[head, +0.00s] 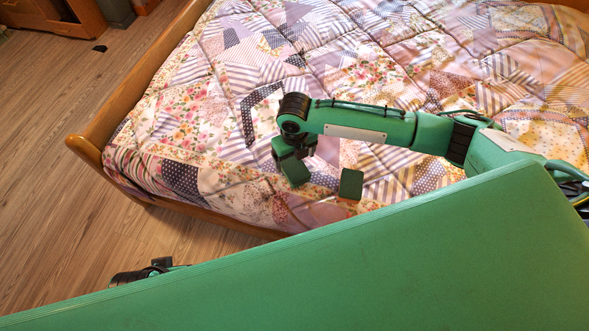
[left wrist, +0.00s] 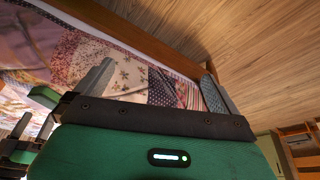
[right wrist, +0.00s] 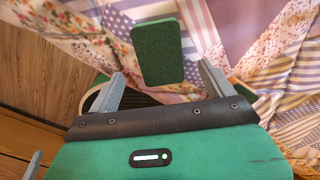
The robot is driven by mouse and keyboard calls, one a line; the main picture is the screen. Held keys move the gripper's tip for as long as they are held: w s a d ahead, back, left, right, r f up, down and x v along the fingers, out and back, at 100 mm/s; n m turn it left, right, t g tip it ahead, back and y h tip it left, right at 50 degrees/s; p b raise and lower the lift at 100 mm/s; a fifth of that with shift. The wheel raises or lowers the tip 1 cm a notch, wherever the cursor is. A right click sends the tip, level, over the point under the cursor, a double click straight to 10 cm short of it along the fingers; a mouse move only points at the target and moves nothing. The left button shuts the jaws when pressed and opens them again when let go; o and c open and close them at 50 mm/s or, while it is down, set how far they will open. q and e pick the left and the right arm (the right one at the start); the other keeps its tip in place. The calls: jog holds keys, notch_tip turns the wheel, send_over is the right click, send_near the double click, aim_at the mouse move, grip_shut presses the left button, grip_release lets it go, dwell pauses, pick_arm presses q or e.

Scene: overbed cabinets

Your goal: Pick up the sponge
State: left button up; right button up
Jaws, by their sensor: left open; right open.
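The sponge is a dark green rectangular block (head: 351,184) on the patchwork quilt near the bed's front edge. In the right wrist view the sponge (right wrist: 158,48) shows upright in the picture, beyond the fingers and roughly centred between them. My right gripper (right wrist: 160,74) is open and empty, with a finger to each side of the sponge in that picture; I cannot tell the exact gap. In the head view its fingertips are hard to make out, left of the sponge. My left gripper (left wrist: 157,72) is open and empty, facing the bed's edge, away from the sponge.
The bed's quilt (head: 220,110) is slightly rumpled. A wooden bed frame (head: 125,100) rises at the left and runs along the front edge. The wooden floor (head: 60,170) is mostly clear, with a small dark object (head: 100,48) near a wooden cabinet (head: 55,15).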

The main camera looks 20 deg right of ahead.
aim_at(295, 168)
notch_tip(295, 168, down, 4)
jog(key=shift+f+b, duration=0.2)
jog(key=shift+b, duration=0.25)
jog(key=shift+f, duration=0.4)
jog(key=shift+c, duration=0.7)
jog(key=c, duration=0.9)
pick_arm(q)
jog(key=shift+v, duration=1.1)
pick_arm(e)
jog(key=shift+c, duration=0.6)
jog(key=shift+w+r, duration=0.1)
jog(key=shift+r, duration=0.55)
pick_arm(q)
jog(key=s+p+x, duration=0.1)
jog(key=p+x, duration=0.2)
jog(key=x, duration=0.3)
jog(key=shift+f+g, duration=0.3)
jog(key=shift+f, duration=0.15)
pick_arm(e)
notch_tip(295, 168, up, 19)
